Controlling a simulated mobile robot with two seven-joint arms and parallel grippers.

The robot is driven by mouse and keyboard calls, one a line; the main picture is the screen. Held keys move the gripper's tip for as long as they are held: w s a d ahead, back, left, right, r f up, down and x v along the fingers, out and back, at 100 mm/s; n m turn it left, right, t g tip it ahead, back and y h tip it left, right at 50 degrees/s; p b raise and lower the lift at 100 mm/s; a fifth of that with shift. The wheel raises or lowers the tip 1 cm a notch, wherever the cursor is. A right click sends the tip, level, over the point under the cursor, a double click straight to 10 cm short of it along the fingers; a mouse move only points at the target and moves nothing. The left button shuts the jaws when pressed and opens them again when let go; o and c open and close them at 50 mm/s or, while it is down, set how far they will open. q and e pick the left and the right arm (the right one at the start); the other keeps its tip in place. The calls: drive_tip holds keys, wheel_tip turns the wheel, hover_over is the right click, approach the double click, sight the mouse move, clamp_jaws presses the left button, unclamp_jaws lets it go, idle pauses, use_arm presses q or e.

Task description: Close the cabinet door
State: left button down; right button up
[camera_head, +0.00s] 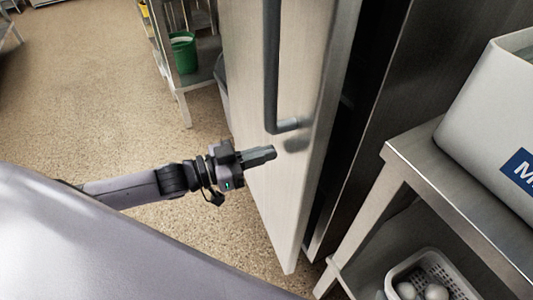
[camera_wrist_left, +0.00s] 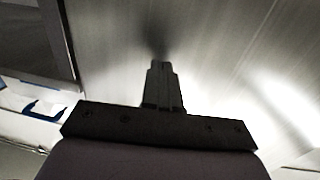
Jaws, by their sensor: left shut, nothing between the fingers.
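The cabinet door (camera_head: 255,90) is a tall pale metal panel in the middle of the head view, standing partly open. A dark gap shows between it and the cabinet body (camera_head: 385,95) on the right. A long dark bar handle (camera_head: 272,75) runs down the door's face. My left gripper (camera_head: 272,153) is shut and empty, with its tips close to the door face just below the handle's lower end. In the left wrist view, the shut fingers (camera_wrist_left: 160,65) point at the brushed metal surface (camera_wrist_left: 205,40). I cannot tell whether they touch it. My right gripper is not in view.
A metal shelf table (camera_head: 440,160) stands right of the door, with a white box (camera_head: 490,120) on top and a perforated white basket (camera_head: 405,270) of round white items below. A rack with a green bucket (camera_head: 184,52) stands behind the door. Speckled floor (camera_head: 95,95) is open at left.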

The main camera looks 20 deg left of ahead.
sight(281, 150)
use_arm(q)
drive_tip(key=shift+w+d, duration=0.3)
drive_tip(key=shift+d, duration=0.05)
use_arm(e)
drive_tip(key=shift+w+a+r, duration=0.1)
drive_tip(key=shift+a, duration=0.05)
use_arm(q)
drive_tip(key=x, duration=0.5)
drive_tip(key=shift+w+d, duration=0.25)
drive_tip(key=shift+w+d+r, duration=0.25)
drive_tip(key=shift+w+d, duration=0.05)
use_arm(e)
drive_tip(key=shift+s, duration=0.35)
use_arm(q)
drive_tip(key=shift+a, duration=0.1)
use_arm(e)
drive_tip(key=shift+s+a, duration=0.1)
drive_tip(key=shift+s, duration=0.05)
